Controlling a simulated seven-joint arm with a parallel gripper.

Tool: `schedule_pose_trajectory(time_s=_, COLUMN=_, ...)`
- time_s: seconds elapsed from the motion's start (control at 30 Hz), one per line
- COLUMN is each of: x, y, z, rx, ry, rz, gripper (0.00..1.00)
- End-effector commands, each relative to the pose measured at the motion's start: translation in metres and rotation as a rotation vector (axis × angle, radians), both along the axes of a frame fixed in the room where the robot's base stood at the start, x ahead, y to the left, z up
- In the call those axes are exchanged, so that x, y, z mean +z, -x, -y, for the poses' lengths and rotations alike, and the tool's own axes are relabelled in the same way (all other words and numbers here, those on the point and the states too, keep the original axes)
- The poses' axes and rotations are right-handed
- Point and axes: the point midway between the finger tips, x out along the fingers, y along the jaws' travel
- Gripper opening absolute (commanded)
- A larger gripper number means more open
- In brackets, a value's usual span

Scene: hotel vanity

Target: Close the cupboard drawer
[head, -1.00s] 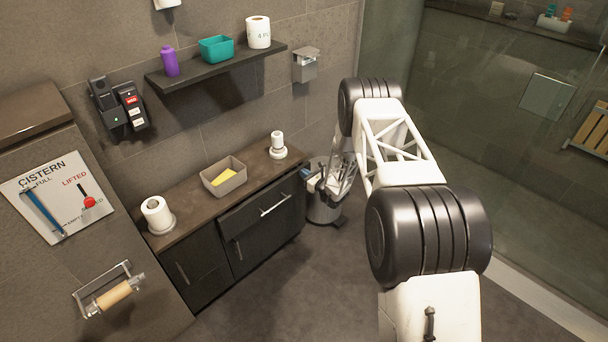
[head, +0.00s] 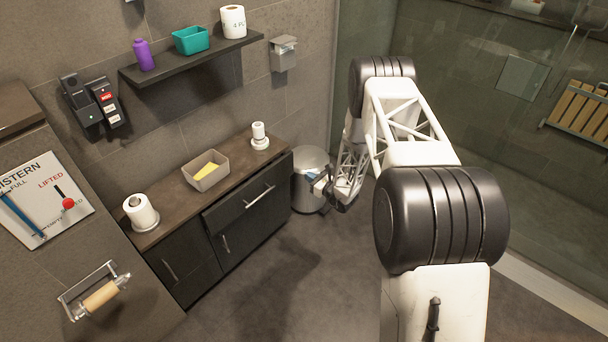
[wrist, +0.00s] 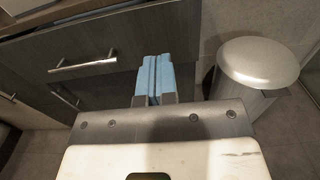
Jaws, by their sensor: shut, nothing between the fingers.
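The cupboard (head: 252,236) is dark and stands low against the wall. Its drawer (head: 240,205) is at the top right, with a silver bar handle (head: 259,197); the drawer front juts out from the cupboard. In the wrist view the drawer front (wrist: 95,38) and its handle (wrist: 82,62) are at the upper left. My gripper (head: 318,181) is to the right of the drawer, in front of the bin. In the wrist view its blue fingertips (wrist: 154,76) are together and empty, apart from the handle.
A metal pedal bin (head: 309,165) stands right of the cupboard, close behind my gripper. The cupboard top holds a beige box (head: 206,170), a toilet roll (head: 140,212) and a small white stand (head: 259,137). The floor (head: 290,275) in front is clear.

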Motion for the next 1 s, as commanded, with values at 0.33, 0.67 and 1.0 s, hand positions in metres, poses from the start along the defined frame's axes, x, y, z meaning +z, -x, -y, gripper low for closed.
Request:
schedule_pose_trajectory(time_s=0.33, x=0.000, y=0.004, z=0.004, rx=0.000, ry=0.000, rz=0.000, gripper=0.00)
schedule_pose_trajectory(time_s=0.67, x=-0.001, y=0.005, z=-0.001, rx=0.012, ry=0.035, rz=0.028, gripper=0.36)
schedule_pose_trajectory(time_s=1.0, x=-0.012, y=0.017, z=-0.037, rx=0.111, ry=0.287, rz=0.250, gripper=0.36)
